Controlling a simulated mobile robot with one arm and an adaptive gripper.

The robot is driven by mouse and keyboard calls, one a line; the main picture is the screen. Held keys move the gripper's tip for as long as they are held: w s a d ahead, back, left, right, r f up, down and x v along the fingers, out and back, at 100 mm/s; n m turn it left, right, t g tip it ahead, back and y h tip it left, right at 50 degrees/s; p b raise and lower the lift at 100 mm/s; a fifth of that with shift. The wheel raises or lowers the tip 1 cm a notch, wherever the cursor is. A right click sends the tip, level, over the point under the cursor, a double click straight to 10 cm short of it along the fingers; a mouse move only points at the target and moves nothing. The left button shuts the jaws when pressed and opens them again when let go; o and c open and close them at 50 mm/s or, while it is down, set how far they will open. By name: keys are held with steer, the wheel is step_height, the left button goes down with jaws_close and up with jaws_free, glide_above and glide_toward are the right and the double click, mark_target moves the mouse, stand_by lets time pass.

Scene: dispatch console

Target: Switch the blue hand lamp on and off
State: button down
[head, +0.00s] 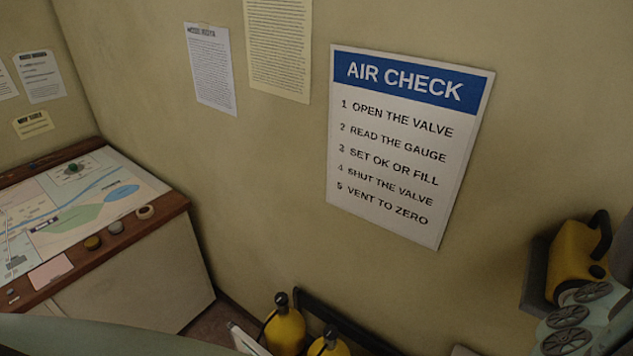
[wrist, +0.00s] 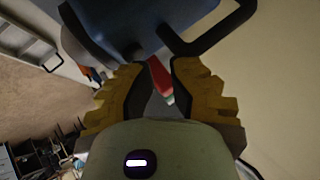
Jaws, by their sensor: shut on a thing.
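In the wrist view the blue hand lamp (wrist: 122,27) fills the top of the picture, with a black bar handle (wrist: 218,35) at its right. My gripper (wrist: 158,68) has its two yellow-padded fingers reaching up to the lamp's underside, and it is shut on the lamp. A small red piece with a pale end (wrist: 160,78) shows between the fingers; I cannot tell whether it belongs to the lamp. The blue lamp is not in the head view.
In the head view a yellow hand lamp (head: 573,262) sits in a grey wall holder at the right. Two yellow cylinders (head: 285,328) stand low against the wall. A map console (head: 85,215) is at the left. An air check sign (head: 408,150) hangs on the wall.

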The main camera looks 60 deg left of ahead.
steer(key=shift+s+a+f, duration=0.1)
steer(key=shift+a+f, duration=0.4)
steer(key=shift+f, duration=0.25)
steer(key=shift+s+a+r+g, duration=0.1)
steer(key=shift+s+r+g, duration=0.2)
steer(key=shift+r, duration=0.2)
steer(key=shift+d+r, duration=0.2)
steer(key=shift+r, duration=0.4)
steer(key=shift+w+r+p, duration=0.1)
steer(key=shift+r+p, duration=0.55)
steer(key=shift+r, duration=1.75)
steer(key=shift+d, duration=0.1)
